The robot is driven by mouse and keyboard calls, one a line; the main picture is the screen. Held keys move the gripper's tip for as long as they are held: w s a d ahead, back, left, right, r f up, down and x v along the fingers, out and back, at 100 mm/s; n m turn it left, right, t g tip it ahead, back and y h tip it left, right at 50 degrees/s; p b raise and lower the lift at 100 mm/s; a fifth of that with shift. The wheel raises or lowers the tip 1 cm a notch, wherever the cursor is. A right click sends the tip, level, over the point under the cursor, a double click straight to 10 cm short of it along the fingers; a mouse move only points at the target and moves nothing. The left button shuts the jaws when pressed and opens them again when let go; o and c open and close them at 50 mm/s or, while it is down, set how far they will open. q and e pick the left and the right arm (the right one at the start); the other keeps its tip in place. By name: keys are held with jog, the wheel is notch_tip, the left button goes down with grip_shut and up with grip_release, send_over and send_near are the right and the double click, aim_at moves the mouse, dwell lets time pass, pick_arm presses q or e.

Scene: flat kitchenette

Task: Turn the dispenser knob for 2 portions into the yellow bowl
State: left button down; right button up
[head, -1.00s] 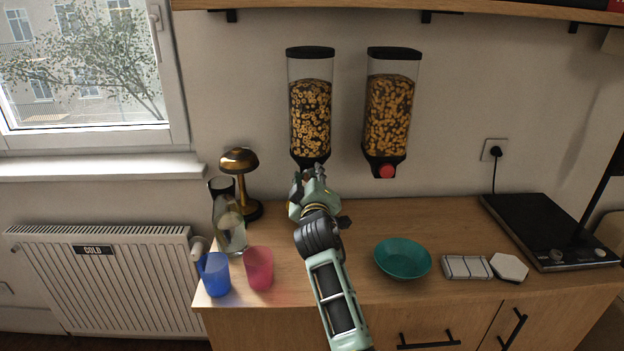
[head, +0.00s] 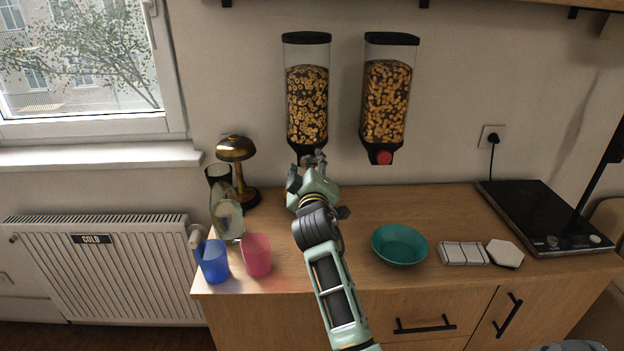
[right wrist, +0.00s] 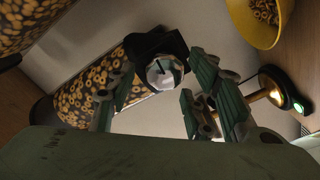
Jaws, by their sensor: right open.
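The left dispenser (head: 307,105) hangs on the wall, filled with cereal rings. My right gripper (head: 308,167) is just below and in front of its outlet and hides its knob in the head view. In the right wrist view the silvery round knob (right wrist: 163,72) lies between the open fingers of the gripper (right wrist: 158,92); I cannot tell whether they touch it. The yellow bowl (right wrist: 259,22) is at the top right of the right wrist view with some cereal rings in it. It is not visible in the head view. My left gripper is not in view.
A second dispenser (head: 387,100) with a red knob (head: 383,158) hangs to the right. A lamp (head: 236,150), glass jug (head: 228,215), blue mug (head: 213,262) and pink cup (head: 256,256) stand left. A teal bowl (head: 400,245) and hob (head: 550,217) are right.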

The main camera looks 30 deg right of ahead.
jog(key=v, duration=1)
jog(key=shift+s, duration=0.25)
